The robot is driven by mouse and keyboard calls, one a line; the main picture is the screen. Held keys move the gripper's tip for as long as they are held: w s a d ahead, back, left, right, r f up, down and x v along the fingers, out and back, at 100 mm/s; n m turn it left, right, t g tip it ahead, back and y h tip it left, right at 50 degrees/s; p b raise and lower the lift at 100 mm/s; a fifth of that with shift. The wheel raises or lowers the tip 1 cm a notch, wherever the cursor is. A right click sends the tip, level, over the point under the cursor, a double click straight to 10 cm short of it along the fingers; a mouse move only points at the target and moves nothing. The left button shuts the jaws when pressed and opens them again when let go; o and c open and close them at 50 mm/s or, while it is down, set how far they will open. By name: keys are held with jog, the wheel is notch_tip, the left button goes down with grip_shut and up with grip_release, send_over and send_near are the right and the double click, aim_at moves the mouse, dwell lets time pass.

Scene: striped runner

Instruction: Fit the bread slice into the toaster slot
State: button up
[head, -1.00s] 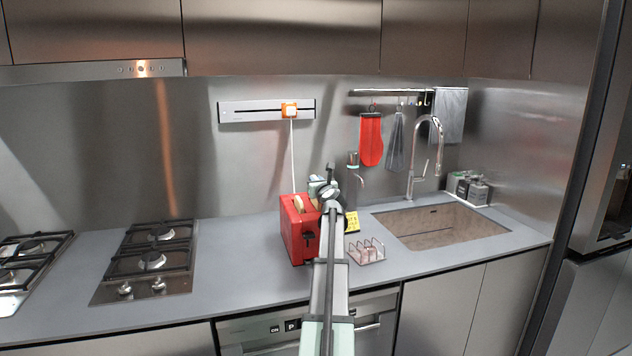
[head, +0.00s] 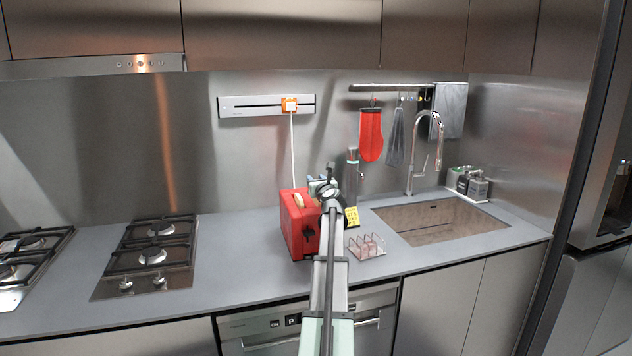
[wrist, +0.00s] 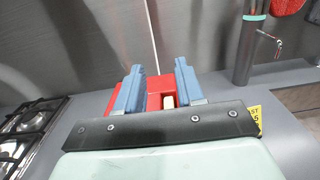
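The red toaster (head: 298,240) stands on the counter with its slots facing up. A pale bread slice (head: 299,200) pokes out of its top on the left side. My gripper (head: 320,184) is above the toaster's right rear part, and my arm covers some of that side. In the wrist view my gripper's blue fingers (wrist: 160,82) are apart, with nothing clamped between them. The toaster (wrist: 92,103) is below them there, and a pale bread edge (wrist: 168,102) shows between the fingers, nearer the right one. How deep it sits is hidden.
A clear rack (head: 367,247) and a yellow note (head: 352,217) are right of the toaster. The sink (head: 440,224) is farther right and the gas hob (head: 150,258) left. The counter between hob and toaster is clear.

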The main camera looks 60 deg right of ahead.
jog(key=shift+o, duration=0.7)
jog(key=shift+f, duration=0.1)
jog(key=v, duration=1.3)
jog(key=shift+s+a, duration=0.25)
jog(key=shift+a, duration=0.1)
